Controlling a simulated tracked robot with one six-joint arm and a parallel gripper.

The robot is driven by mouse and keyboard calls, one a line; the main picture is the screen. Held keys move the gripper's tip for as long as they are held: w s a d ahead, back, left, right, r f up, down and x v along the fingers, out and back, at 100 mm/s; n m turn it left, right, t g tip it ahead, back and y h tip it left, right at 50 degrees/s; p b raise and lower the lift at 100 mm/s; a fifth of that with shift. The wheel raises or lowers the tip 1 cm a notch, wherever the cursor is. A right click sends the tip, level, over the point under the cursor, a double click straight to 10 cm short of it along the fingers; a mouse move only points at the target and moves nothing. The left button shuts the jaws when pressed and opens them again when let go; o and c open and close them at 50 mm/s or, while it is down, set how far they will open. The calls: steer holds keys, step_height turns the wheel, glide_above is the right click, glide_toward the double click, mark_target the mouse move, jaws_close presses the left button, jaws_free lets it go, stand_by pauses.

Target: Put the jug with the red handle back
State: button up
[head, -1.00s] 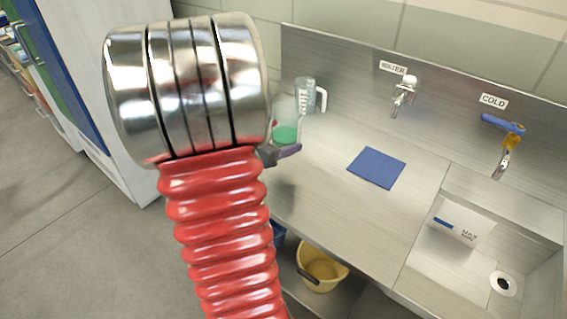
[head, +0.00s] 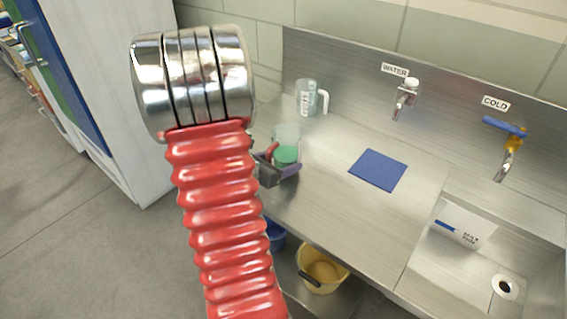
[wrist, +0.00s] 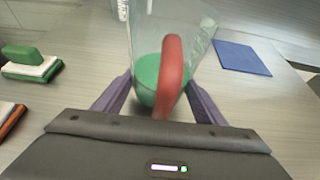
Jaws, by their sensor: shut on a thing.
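The jug with the red handle is clear with green in its lower part; it shows in the wrist view (wrist: 147,48) and the head view (head: 287,138). Its red handle (wrist: 172,70) faces my gripper (wrist: 159,88). The dark fingers lie on either side of the handle, shut on the jug. In the head view my gripper (head: 277,172) is at the counter's left front part, partly behind my arm. I cannot tell whether the jug's base touches the counter. A second clear jug with a white handle (head: 306,97) stands behind it, near the back wall.
A blue square mat (head: 378,170) lies on the steel counter (head: 340,205), right of the jugs. Two taps and a sink (head: 470,265) are further right. A yellow bucket (head: 322,271) is below. Green-and-white (wrist: 30,62) and orange-brown (wrist: 10,118) items lie left in the wrist view.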

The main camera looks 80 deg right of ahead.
steer(key=shift+f, duration=0.8)
steer(key=o, duration=1.4)
steer(key=shift+f, duration=0.1)
steer(key=shift+w+a+r, duration=0.15)
steer(key=shift+a+r, duration=0.05)
steer(key=v, duration=1.1)
steer(key=shift+a+r, duration=0.1)
steer(key=shift+a, duration=0.1)
steer(key=shift+w, duration=0.15)
